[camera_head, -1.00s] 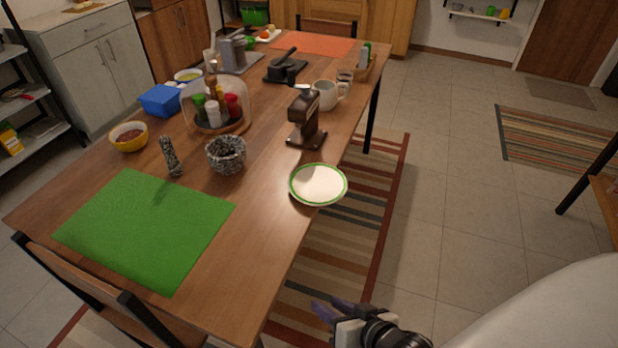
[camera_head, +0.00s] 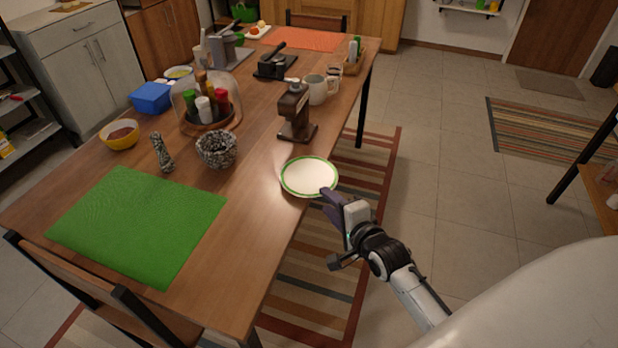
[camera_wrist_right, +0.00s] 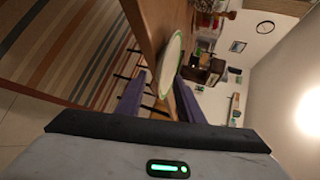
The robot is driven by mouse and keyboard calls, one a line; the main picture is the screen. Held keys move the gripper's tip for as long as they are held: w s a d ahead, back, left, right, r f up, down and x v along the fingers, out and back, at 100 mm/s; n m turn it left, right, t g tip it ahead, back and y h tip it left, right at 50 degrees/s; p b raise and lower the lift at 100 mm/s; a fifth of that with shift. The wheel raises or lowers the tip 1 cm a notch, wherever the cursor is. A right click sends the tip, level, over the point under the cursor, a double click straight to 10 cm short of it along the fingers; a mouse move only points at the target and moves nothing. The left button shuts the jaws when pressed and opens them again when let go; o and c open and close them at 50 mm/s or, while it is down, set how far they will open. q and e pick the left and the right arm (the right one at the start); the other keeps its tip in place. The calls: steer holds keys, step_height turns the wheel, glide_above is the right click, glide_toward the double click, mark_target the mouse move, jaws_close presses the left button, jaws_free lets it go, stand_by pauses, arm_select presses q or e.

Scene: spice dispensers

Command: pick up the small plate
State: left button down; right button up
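The small plate (camera_head: 309,176) is white with a green rim. It lies flat at the right edge of the wooden table in the head view. My right gripper (camera_head: 329,203) is at the plate's near right rim, just off the table edge. In the right wrist view, the plate (camera_wrist_right: 171,62) appears edge-on, and its rim lines up between the two spread purple fingers of my right gripper (camera_wrist_right: 160,82). The gripper is open; I cannot tell whether a finger touches the rim. My left gripper is not in view.
A brown coffee grinder (camera_head: 296,115) stands on the table (camera_head: 250,195) just behind the plate. A dark speckled bowl (camera_head: 216,149) and a green mat (camera_head: 137,225) are to the left. Floor is free right of the table.

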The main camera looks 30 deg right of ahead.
mark_target(318, 194)
steer(key=x, duration=0.5)
steer(key=shift+a+r, duration=0.2)
steer(key=shift+r, duration=0.1)
jaws_close()
stand_by(1.1)
